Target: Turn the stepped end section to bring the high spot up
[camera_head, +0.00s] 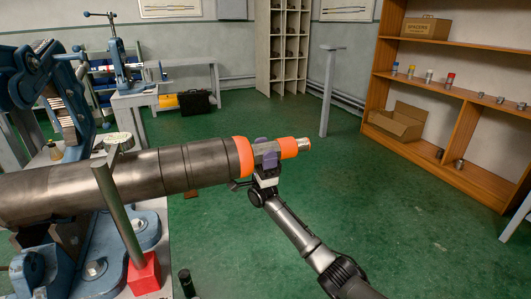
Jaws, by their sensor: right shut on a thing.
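A long dark steel pipe (130,177) runs from the left edge to the middle, nearly level. Its stepped end section (303,145) at the right has a wide orange band (243,157), a narrower part and a second orange band (289,148). My right gripper (265,154), with purple finger pads, comes from the lower right and is shut on this end section between the bands. My left gripper is out of view.
A back bench (175,88) carries another blue vise (120,62). A wooden shelf (460,95) with boxes and small parts stands at the right. Green floor beyond the pipe end is clear.

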